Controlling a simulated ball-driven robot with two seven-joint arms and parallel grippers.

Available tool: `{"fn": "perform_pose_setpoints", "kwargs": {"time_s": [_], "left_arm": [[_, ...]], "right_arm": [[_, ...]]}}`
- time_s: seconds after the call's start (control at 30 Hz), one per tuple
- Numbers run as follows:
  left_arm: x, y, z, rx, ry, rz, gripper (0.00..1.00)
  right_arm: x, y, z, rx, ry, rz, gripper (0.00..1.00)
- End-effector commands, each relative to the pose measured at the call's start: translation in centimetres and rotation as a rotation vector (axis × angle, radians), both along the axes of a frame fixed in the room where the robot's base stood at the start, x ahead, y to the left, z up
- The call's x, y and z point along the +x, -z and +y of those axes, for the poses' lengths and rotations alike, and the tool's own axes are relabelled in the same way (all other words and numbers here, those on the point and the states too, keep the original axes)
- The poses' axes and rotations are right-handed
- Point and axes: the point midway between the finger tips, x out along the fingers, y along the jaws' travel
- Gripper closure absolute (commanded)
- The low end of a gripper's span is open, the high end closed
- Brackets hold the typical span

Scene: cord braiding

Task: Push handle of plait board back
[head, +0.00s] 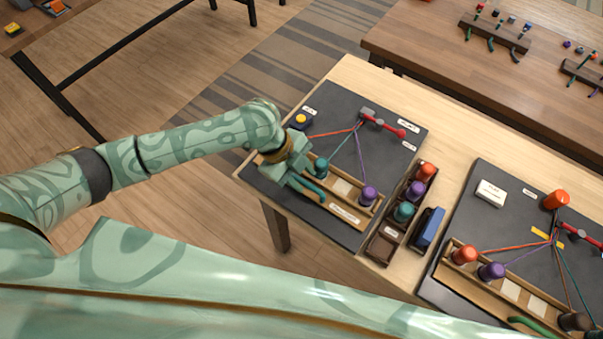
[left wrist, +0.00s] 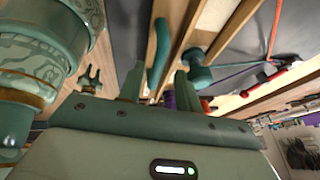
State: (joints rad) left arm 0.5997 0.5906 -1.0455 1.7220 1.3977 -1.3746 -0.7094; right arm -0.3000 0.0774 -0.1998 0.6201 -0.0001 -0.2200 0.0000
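The near plait board (head: 400,101) is a dark board with a wooden trough (head: 345,206) along its front. A red-handled lever (head: 390,126) lies at its back, where orange, teal and purple cords meet. A teal curved handle (head: 312,189) lies at the trough's left end. It also shows in the left wrist view (left wrist: 158,50). My left gripper (head: 298,172) is at this end of the trough. In the left wrist view its fingers (left wrist: 156,86) are apart, with the curved handle just beyond the gap. Contact cannot be told. A small pronged shape there, seemingly my right gripper (left wrist: 90,79), is unclear.
A teal spool (head: 321,167) stands close to my left gripper, and a purple spool (head: 368,195) stands farther right. A brown rack (head: 383,248) with spools and a blue block (head: 428,229) lie to the right. A second board (head: 500,165) stands beyond them.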

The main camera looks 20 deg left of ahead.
Motion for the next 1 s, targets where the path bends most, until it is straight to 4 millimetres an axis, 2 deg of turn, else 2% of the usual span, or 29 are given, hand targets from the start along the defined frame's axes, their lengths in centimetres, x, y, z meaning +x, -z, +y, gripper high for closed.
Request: {"fn": "perform_pose_setpoints", "kwargs": {"time_s": [0.17,0.4,0.6,0.8,1.0], "left_arm": [[0.0,-2.6,1.1,0.003,0.000,-0.005,0.66],[-0.1,-8.7,3.9,0.003,-0.001,-0.007,0.66],[-0.3,-12.7,5.7,0.002,0.000,-0.006,0.66],[-0.4,-14.5,6.6,0.001,0.000,-0.002,0.66],[-0.4,-14.7,6.7,0.000,0.001,-0.001,0.66]], "right_arm": [[0.2,-1.0,-0.1,-0.002,-0.001,-0.005,0.64],[0.5,-3.0,-0.3,-0.004,-0.002,-0.013,0.64],[0.7,-4.0,-0.4,-0.004,-0.002,-0.017,0.64],[0.8,-4.4,-0.3,-0.005,-0.002,-0.018,0.64],[0.8,-4.4,-0.3,-0.005,-0.002,-0.018,0.64]]}}
